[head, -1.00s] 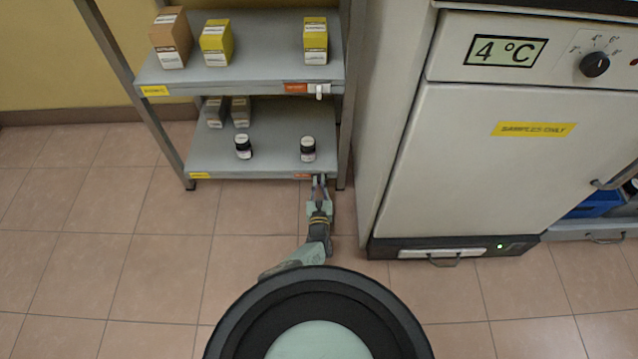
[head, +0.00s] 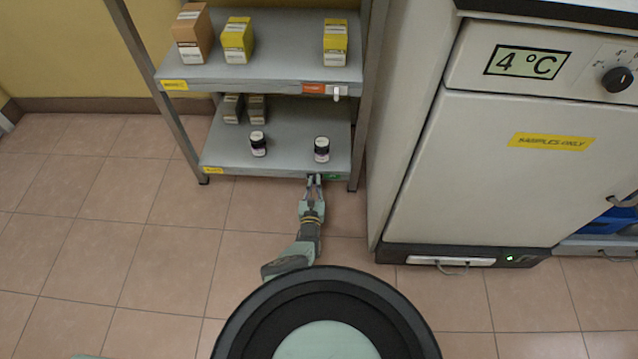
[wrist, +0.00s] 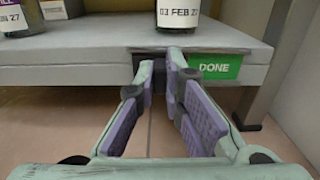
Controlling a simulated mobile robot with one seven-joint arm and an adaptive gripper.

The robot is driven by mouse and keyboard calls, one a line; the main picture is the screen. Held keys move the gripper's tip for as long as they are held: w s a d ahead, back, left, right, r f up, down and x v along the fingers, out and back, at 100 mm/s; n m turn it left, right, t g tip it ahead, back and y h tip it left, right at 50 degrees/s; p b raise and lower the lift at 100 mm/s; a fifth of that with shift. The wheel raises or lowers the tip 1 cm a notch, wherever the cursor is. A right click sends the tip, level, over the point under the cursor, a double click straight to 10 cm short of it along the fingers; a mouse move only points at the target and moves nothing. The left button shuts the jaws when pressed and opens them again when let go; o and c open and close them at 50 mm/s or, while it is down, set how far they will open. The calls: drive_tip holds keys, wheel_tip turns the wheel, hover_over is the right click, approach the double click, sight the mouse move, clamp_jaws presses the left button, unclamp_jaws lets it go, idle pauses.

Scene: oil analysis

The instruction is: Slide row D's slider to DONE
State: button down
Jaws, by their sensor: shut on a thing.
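The lower shelf's front edge (wrist: 60,50) carries a slider strip. A green panel reading DONE (wrist: 215,67) shows to the right of my gripper; it is a small green patch in the head view (head: 334,177). My gripper (head: 314,180) is at this edge, below the right-hand bottle, and is shut on the slider's tab. In the wrist view the fingers (wrist: 165,65) meet at the strip, just left of the green panel, and hide most of the tab. The yellow row label (head: 213,170) at the edge's left end is too small to read.
The upper shelf (head: 280,75) holds several cartons and shows an orange panel with a white tab (head: 336,93). A fridge (head: 480,170) stands at right. Floor at left is clear.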

drive_tip(key=shift+a, duration=0.25)
drive_tip(key=c, duration=1.7)
unclamp_jaws()
drive_tip(key=shift+d, duration=0.15)
